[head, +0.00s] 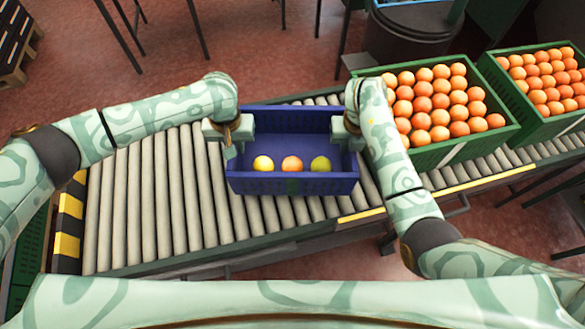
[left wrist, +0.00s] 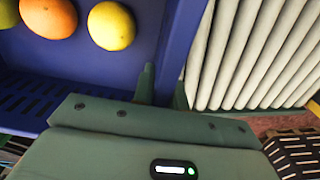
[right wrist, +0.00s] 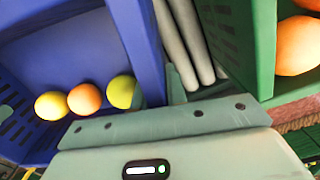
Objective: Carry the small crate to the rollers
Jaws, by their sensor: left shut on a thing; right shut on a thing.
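The small blue crate (head: 258,185) is over the grey rollers (head: 150,200), left of the green crates. I cannot tell whether it rests on them or hangs just above. In it, along the near wall, lie a yellow fruit (head: 263,163), an orange one (head: 292,164) and a yellow-green one (head: 321,164). My left gripper (head: 232,145) is shut on the crate's left wall, which shows in the left wrist view (left wrist: 180,40). My right gripper (head: 346,140) is shut on its right wall, which shows in the right wrist view (right wrist: 138,40).
A green crate full of oranges (head: 465,142) stands just right of my right arm, with another green crate (head: 565,125) beyond it. The rollers left of the blue crate are bare. A yellow-black striped edge (head: 68,225) bounds their left end.

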